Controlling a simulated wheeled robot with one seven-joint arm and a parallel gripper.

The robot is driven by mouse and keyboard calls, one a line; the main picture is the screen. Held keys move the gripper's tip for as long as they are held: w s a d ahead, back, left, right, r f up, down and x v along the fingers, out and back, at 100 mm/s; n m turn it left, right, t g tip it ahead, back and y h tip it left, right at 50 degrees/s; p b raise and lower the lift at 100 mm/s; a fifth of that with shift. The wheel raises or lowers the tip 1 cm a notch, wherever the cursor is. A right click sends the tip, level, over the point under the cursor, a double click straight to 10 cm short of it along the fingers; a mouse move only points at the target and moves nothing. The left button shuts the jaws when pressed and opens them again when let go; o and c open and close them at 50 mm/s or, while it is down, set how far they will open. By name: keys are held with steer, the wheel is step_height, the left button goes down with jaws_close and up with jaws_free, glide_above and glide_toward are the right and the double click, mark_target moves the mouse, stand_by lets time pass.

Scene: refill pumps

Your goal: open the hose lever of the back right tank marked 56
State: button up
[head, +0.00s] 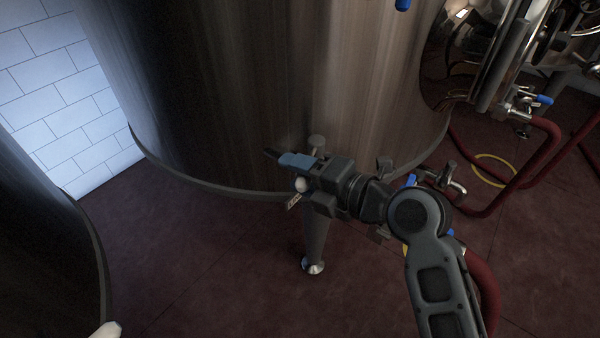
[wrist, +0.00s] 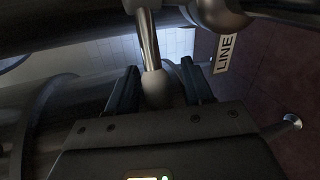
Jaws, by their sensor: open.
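A large steel tank (head: 250,90) fills the middle of the head view; no number 56 shows on it. My gripper (head: 290,162) is at the tank's lower edge, reaching left. In the wrist view my gripper (wrist: 160,68) has its two dark fingers apart. A metal rod with a rounded end, perhaps the hose lever (wrist: 149,40), runs between the fingers; I cannot tell whether they touch it. In the head view a pale round knob (head: 302,184) shows beside the fingers, partly hidden by my gripper.
A tag reading LINE (wrist: 223,53) hangs close by. A tank leg (head: 316,235) stands below my gripper. Another tank (head: 40,240) is at left. Red hoses (head: 535,160) and a blue-handled valve (head: 543,99) are at right. Red floor (head: 220,270) is clear at lower left.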

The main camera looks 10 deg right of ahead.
steer(key=v, duration=0.7)
steer(key=shift+s+d, duration=0.25)
